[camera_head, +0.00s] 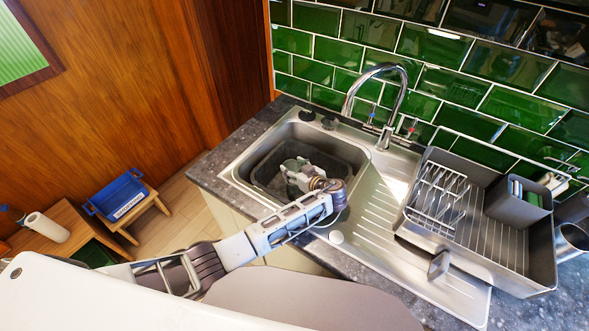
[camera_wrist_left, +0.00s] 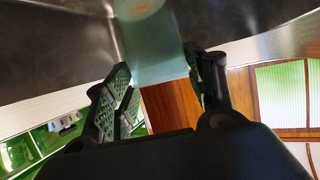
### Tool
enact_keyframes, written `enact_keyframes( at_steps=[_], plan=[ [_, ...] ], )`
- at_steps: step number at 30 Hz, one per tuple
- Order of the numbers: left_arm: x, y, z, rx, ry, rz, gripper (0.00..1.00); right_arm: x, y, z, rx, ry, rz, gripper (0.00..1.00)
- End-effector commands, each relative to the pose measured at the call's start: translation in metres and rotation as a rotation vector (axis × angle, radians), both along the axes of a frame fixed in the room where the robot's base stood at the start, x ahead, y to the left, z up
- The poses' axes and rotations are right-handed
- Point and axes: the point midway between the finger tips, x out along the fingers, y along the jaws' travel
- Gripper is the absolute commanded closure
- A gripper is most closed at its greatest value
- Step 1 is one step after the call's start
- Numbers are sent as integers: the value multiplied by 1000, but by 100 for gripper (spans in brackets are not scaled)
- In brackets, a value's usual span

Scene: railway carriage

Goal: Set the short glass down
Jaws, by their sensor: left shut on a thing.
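My left gripper (camera_head: 293,172) reaches over the sink (camera_head: 243,163) from the front and is low at the dark washing-up bowl (camera_head: 262,178) in it. In the left wrist view, the gripper (camera_wrist_left: 163,80) is shut on the short glass (camera_wrist_left: 158,50), a pale, see-through, greenish thing between its two dark fingers. The hand covers most of the glass in the head view. I cannot tell whether the glass touches the bowl's floor. My right gripper is not in view.
A chrome tap (camera_head: 388,88) arches behind the sink. A grey dish rack (camera_head: 422,228) with a wire insert stands on the right of the ribbed drainer (camera_head: 365,225). A blue crate (camera_head: 118,197) sits on a wooden stool at the left. The drainer's front part is clear.

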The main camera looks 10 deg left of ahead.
Motion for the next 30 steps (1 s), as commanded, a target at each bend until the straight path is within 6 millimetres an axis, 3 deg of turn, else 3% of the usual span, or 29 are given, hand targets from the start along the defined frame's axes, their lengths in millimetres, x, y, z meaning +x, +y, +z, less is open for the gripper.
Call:
enact_keyframes(
  at_steps=[7, 8, 13, 30],
  plan=[
    [0, 0, -2, 0, -2, -1, 89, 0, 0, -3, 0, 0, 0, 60],
    [0, 0, -2, 0, 0, 0, 43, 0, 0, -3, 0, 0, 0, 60],
    [0, 0, -2, 0, 0, 0, 23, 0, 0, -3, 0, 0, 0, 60],
    [0, 0, 2, 0, -1, 0, 23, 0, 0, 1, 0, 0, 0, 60]
  ],
)
